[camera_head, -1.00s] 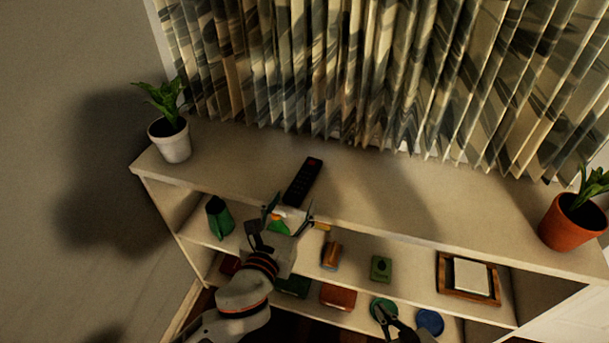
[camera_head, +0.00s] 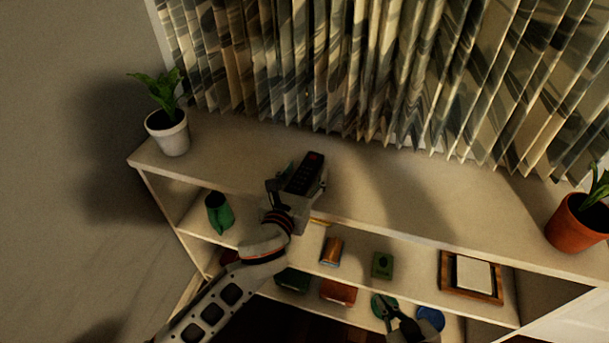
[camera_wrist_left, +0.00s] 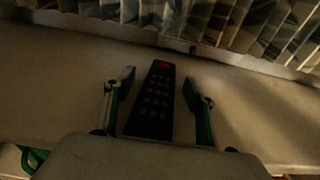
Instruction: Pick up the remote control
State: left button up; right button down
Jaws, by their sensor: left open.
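The black remote control (camera_head: 304,172) with a red button at its far end lies on the top of the white shelf unit (camera_head: 400,205). In the left wrist view the remote (camera_wrist_left: 155,98) lies lengthwise between the two fingers of my left gripper (camera_wrist_left: 157,100). The fingers stand apart with a gap on each side of it. In the head view my left gripper (camera_head: 298,184) is over the near part of the remote. My right gripper (camera_head: 388,308) shows at the bottom, in front of the lower shelves; its finger opening is unclear.
A white-potted plant (camera_head: 169,132) stands at the shelf top's left end and an orange-potted plant (camera_head: 575,225) at its right end. Pleated curtains (camera_head: 380,70) hang behind. Lower shelves hold a green vase (camera_head: 219,212), a framed item (camera_head: 470,277) and several small objects. The shelf top's middle is clear.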

pick_arm(q)
jog(key=c, duration=1.3)
jog(key=shift+c, duration=0.2)
jog(key=shift+r, duration=0.1)
